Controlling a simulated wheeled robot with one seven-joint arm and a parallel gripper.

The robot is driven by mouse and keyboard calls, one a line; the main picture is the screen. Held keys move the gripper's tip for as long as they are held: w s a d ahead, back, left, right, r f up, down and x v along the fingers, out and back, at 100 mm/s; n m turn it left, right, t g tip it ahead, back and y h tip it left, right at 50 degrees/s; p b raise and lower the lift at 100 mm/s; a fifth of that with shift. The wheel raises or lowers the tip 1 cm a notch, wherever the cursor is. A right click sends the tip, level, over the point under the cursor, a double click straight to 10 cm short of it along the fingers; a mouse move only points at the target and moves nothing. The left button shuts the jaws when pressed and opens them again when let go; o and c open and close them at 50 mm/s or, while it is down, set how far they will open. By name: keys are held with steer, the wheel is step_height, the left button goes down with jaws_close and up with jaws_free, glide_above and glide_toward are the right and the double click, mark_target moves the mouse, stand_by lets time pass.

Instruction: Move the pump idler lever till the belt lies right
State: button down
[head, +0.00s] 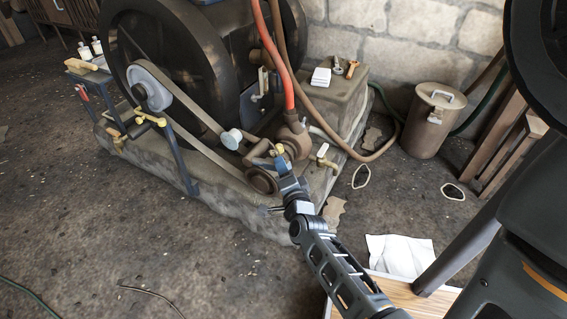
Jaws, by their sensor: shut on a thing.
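The belt (196,126) runs slantwise from a large pale pulley (150,88) by the flywheel down to a small brown pulley (262,181) at the pump. A pale round roller (232,139) sits close to the belt near the pump end; I cannot tell whether it touches. My gripper (281,168) is at the pump, just right of the small pulley. It is shut on the pump idler lever (280,149), whose yellow tip shows above the jaws. The jaws hide the rest of the grip, and the belt's seating on the small pulley is unclear.
A dark post with a yellow-topped bar (150,118) stands before the large pulley. Red and brown hoses (284,60) rise above the pump. A stone block (338,98) with small items and a lidded can (433,120) stand behind. The floor at front left is mostly clear.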

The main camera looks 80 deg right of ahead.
steer(key=shift+w+r+p, duration=0.15)
steer(key=shift+r+p, duration=0.55)
steer(key=shift+p, duration=0.15)
steer(key=shift+n+p, duration=0.3)
steer(key=shift+w+f, duration=0.1)
steer(key=shift+f, duration=0.1)
steer(key=c, duration=0.8)
jaws_free()
steer(key=shift+p+v, duration=0.7)
steer(key=shift+v, duration=3.2)
